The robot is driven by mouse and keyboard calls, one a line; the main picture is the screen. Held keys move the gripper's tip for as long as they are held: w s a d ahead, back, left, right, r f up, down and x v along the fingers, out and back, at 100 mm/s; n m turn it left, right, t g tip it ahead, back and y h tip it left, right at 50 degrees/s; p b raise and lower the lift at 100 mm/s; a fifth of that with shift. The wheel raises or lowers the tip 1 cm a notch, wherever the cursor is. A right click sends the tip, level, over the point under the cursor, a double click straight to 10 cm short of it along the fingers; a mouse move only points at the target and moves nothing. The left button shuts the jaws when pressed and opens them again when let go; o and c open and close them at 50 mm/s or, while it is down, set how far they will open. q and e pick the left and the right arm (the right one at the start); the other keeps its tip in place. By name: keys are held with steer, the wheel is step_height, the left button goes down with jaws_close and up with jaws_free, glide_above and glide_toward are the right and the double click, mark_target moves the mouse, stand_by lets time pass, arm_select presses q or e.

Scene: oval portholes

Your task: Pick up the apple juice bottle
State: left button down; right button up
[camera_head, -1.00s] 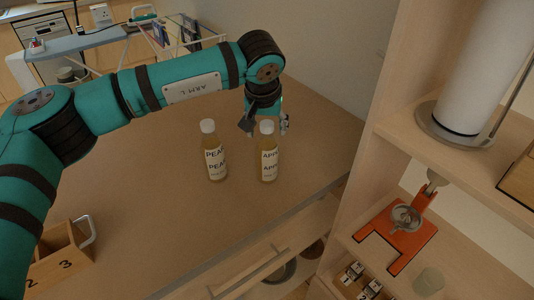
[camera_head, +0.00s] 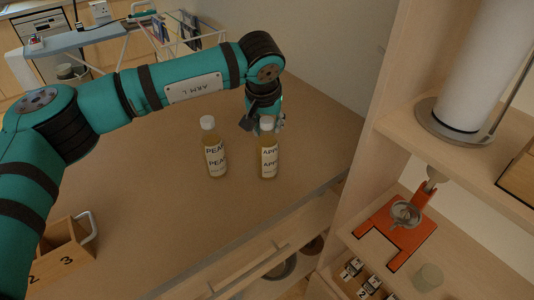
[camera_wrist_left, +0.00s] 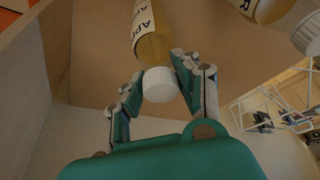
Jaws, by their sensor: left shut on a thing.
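The apple juice bottle (camera_head: 268,158) stands upright on the brown counter (camera_head: 150,190), with a white cap and a label reading "APP". My left gripper (camera_head: 266,124) is at its neck and cap, coming from behind. My right gripper is not in view.
A wooden box with numbers (camera_head: 65,250) sits at the counter's lower left. A wooden shelf unit (camera_head: 385,110) rises close on the right, holding a paper roll (camera_head: 485,70) and an orange stand (camera_head: 400,230). A wall (camera_head: 325,50) is behind.

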arm_select(q)
steer(key=shift+r, duration=0.25)
